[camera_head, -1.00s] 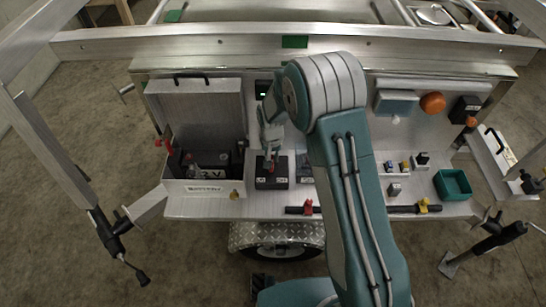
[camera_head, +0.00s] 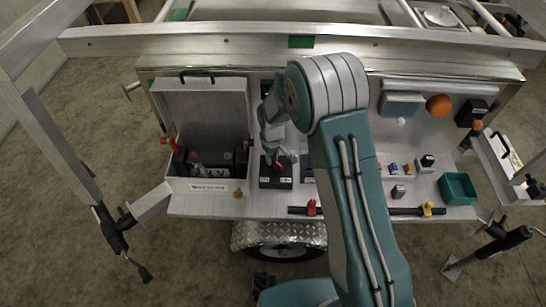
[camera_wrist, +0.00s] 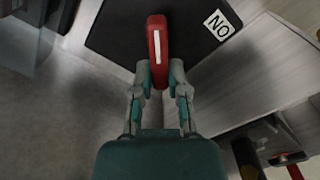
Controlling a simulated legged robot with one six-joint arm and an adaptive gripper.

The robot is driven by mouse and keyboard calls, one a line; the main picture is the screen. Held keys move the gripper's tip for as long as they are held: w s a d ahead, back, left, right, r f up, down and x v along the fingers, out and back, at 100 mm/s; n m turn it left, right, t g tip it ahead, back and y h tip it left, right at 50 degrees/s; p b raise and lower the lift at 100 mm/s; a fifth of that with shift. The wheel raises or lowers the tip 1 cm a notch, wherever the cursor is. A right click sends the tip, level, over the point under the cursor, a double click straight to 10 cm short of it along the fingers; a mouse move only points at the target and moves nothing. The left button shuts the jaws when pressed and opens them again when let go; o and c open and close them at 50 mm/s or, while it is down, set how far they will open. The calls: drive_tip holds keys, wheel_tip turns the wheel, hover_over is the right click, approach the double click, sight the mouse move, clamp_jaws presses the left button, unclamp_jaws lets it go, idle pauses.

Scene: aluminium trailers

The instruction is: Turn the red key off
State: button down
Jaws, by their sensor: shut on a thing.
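The red key (camera_wrist: 156,40) has a white stripe and stands on a black switch box (camera_wrist: 110,32). In the wrist view the key lies lengthwise up the picture, and an "ON" label (camera_wrist: 219,24) shows upside down to its right. My gripper (camera_wrist: 160,84) is shut on the near end of the key, one finger on each side. In the head view my gripper (camera_head: 272,148) reaches down over the black box (camera_head: 275,182) on the trailer shelf. The key is mostly hidden there, with a little red showing.
An open battery box (camera_head: 195,186) stands left of the switch box. A second black box (camera_head: 308,168) is close on the right, partly behind my arm. A bar with red and yellow handles (camera_head: 400,211) runs along the front edge. A green bin (camera_head: 458,188) sits far right.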

drive_tip(key=shift+w+a+n, duration=0.1)
drive_tip(key=shift+n, duration=0.3)
drive_tip(key=c, duration=0.6)
unclamp_jaws()
drive_tip(key=shift+c, duration=0.2)
drive_tip(key=shift+r, duration=0.1)
wheel_tip(320, 180, up, 12)
drive_tip(key=shift+f, duration=0.2)
drive_tip(key=shift+a, duration=0.1)
